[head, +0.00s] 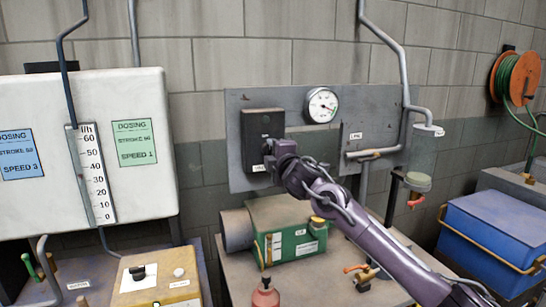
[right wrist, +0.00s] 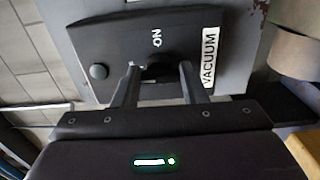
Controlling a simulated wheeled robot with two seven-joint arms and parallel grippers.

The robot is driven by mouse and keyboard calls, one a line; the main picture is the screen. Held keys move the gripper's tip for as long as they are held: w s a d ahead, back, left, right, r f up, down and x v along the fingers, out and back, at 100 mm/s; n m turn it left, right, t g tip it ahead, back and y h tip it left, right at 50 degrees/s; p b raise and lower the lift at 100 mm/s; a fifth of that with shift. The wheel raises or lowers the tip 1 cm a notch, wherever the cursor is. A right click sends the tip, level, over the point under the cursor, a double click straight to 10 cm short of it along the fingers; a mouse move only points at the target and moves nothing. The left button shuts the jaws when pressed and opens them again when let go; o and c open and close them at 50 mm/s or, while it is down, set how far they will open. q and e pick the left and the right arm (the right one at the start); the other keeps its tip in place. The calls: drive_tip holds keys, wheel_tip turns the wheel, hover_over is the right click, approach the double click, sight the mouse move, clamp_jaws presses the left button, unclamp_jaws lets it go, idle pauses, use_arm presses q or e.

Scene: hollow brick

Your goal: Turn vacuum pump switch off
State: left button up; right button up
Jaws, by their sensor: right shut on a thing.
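The vacuum switch is a dark box (head: 260,125) on the grey wall panel. It also fills the upper part of the right wrist view (right wrist: 108,38), with the word ON, a round black button and a white VACUUM label beside it. My right gripper (head: 271,160) is at the lower part of the box. In the right wrist view, its two fingers (right wrist: 158,78) straddle the dark switch knob (right wrist: 160,64) and are shut on it. The fingers hide part of the knob, so its exact setting is hard to tell. My left gripper is not in view.
A pressure gauge (head: 322,105) is on the panel right of the switch. A green pump (head: 285,230) stands on the bench below my right arm. Pipes (head: 404,85) run down the right side. A white dosing tank (head: 150,180) stands at left, a blue bin (head: 485,235) at right.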

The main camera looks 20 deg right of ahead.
idle(0.3)
drive_tip(key=o, duration=1)
drive_tip(key=s+b, duration=0.2)
drive_tip(key=s, duration=0.5)
drive_tip(key=shift+s+d+b, duration=0.1)
drive_tip(key=shift+s+b, duration=0.25)
drive_tip(key=shift+s, duration=0.05)
drive_tip(key=shift+f, duration=0.1)
